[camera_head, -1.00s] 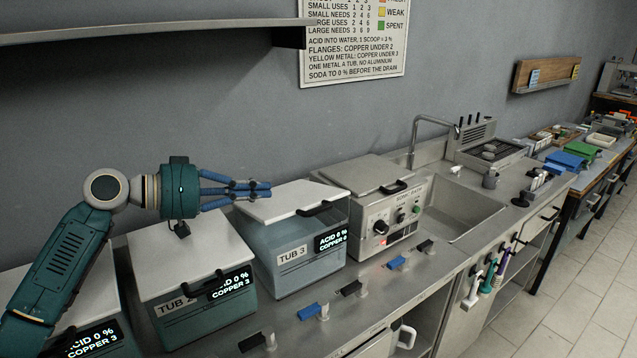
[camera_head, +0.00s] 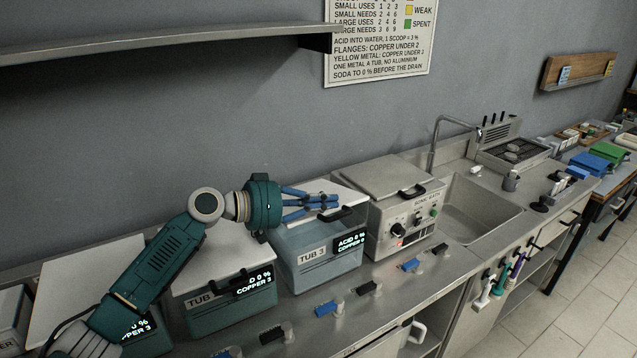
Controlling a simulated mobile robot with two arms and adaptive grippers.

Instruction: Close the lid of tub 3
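Tub 3 (camera_head: 318,255) is a blue-grey tub on the counter, with a "TUB 3" label and a lit display on its front. Its white lid (camera_head: 350,193) lies low over the top, with the dark handle (camera_head: 336,214) at the front edge. The lid looks close to flat; my gripper hides part of it, and I cannot tell whether it is fully seated. My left gripper (camera_head: 337,202) is over this lid, its blue fingers pointing right. Their tips are close together with nothing seen between them; I cannot tell whether they touch the lid. My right gripper is not in view.
Tub 2 (camera_head: 230,310) stands to the left, with its lid (camera_head: 215,255) on, and another lidded tub is further left behind my arm. A grey boxed bath (camera_head: 408,222) stands close on the right, then a sink (camera_head: 478,215). A shelf (camera_head: 160,40) hangs above.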

